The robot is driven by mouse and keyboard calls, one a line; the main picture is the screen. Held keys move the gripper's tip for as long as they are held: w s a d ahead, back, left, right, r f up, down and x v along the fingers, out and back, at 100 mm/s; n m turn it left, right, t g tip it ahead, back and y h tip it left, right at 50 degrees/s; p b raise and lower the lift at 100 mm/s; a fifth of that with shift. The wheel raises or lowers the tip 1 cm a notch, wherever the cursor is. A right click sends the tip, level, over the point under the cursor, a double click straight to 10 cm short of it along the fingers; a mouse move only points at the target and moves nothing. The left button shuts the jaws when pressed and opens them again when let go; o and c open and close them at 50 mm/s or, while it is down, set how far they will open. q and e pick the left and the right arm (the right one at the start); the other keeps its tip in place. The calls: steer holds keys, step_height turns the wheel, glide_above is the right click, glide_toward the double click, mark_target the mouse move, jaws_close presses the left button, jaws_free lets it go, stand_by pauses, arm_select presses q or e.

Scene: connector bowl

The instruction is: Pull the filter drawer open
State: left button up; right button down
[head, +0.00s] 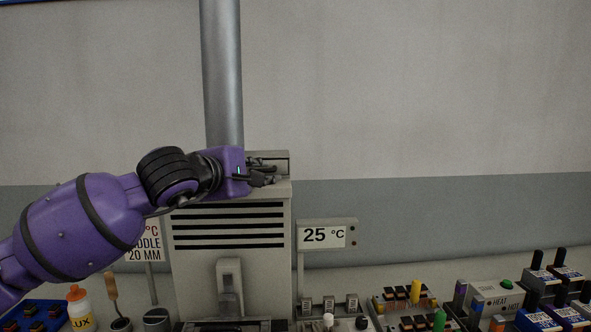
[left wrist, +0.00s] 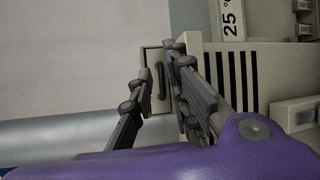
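The filter drawer appears to be the small grey-beige front (head: 282,160) at the top of the vented grey cabinet (head: 183,275), though no label on it can be read. The left wrist view shows this front (left wrist: 153,57) with a dark upright handle (left wrist: 162,84). My left gripper (head: 268,172) is in front of the drawer face, reaching in from the left. In the left wrist view its fingers (left wrist: 159,62) stand apart, with the handle visible between them; I cannot tell whether they touch it. The fingers partly hide the drawer. My right gripper is in neither view.
A metal pipe (head: 223,75) rises behind my left wrist. A 25 °C sign (head: 325,236) stands right of the cabinet. The bench below holds a yellow flux bottle (head: 79,308), tools, connector trays and several blue-labelled blocks. The wall area above right is clear.

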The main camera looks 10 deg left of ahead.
mark_target(262, 171)
arm_select(q)
steer(key=shift+y, duration=0.8)
steer(key=w, duration=0.2)
steer(key=w+a+f, duration=0.1)
steer(key=w, duration=0.1)
steer(key=w+a+p, duration=0.1)
steer(key=w, duration=0.1)
steer(key=shift+w+a+f, duration=0.1)
steer(key=shift+w+f, duration=0.05)
steer(key=shift+w, duration=0.35)
steer(key=shift+w+f, duration=0.1)
steer(key=shift+f, duration=0.05)
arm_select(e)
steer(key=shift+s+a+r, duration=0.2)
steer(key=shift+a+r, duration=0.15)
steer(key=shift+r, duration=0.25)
arm_select(q)
steer(key=shift+c, duration=0.2)
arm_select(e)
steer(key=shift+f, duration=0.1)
arm_select(q)
jaws_close()
